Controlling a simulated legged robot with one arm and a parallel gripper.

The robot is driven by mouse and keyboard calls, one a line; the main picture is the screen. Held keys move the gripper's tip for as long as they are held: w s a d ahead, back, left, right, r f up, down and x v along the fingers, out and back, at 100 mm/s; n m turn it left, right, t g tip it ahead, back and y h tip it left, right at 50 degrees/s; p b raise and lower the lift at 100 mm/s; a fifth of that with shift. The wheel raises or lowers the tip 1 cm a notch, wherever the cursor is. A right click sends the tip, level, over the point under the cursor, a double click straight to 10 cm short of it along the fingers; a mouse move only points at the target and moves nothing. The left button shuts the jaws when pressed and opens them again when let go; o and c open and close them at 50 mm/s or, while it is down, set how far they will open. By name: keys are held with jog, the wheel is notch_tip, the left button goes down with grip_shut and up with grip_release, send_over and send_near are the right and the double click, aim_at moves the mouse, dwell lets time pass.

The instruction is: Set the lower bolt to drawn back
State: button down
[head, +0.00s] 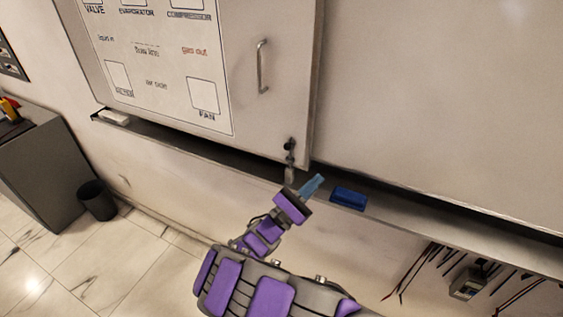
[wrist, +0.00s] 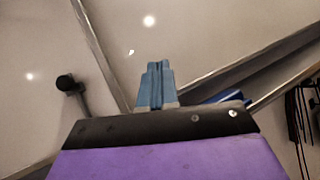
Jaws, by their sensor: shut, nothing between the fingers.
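The lower bolt (head: 290,150) is a small dark fitting with a round knob near the bottom right corner of the cabinet door (head: 245,120). A grey piece hangs below it, close to the ledge. In the wrist view the bolt's dark knob (wrist: 66,83) and its stem show left of my fingers. My gripper (head: 313,184) has blue fingers pressed together and empty. It is just below and right of the bolt, apart from it. In the wrist view my gripper (wrist: 158,72) points up at the pale panel. Whether the bolt is drawn back I cannot tell.
A ledge (head: 420,220) runs under the door and panel, with a blue block (head: 348,198) right of my gripper. A door handle (head: 262,66) is above the bolt. Dark cables (head: 425,265) hang at lower right. A bin (head: 97,200) stands at left.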

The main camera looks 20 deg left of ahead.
jog(key=s+a+f+n+t+y, duration=0.1)
jog(key=s+a+f+n+y, duration=0.2)
jog(key=a, duration=0.3)
jog(key=s+a+f+n+t+y, duration=0.2)
jog(key=s+a+f+n+y, duration=0.1)
jog(key=a+y, duration=0.3)
jog(key=shift+a+f, duration=0.35)
jog(key=shift+f, duration=0.5)
jog(key=shift+w, duration=0.1)
jog(key=w+d+r+b, duration=0.1)
jog(key=w+d+r, duration=0.1)
jog(key=w+r, duration=0.7)
jog(key=shift+b, duration=0.35)
jog(key=shift+w+d+r, duration=0.1)
jog(key=shift+w, duration=0.05)
